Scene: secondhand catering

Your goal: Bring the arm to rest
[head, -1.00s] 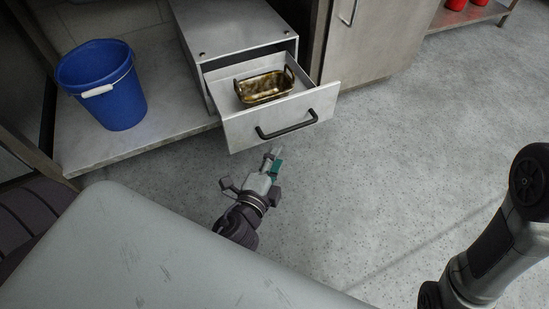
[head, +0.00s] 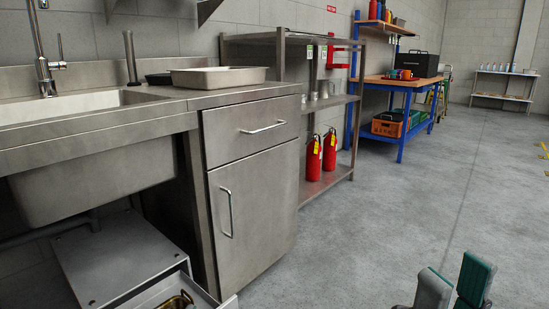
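My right gripper (head: 455,280) shows at the bottom right edge of the head view. Only its grey and teal fingers are in the picture, pointing up and standing apart with a narrow gap. I see nothing between them. The rest of the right arm is below the frame. My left gripper is not in view. The open drawer (head: 150,297) of the low grey cabinet (head: 115,257) is at the bottom left, with part of a brassy tin (head: 178,301) in it, well away from the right gripper.
A steel sink counter (head: 90,123) bears a pale tray (head: 217,77). Beside it are a cupboard (head: 250,200) and a steel shelf with red extinguishers (head: 313,158). A blue-framed workbench (head: 400,84) stands farther back. The grey floor (head: 400,215) on the right is clear.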

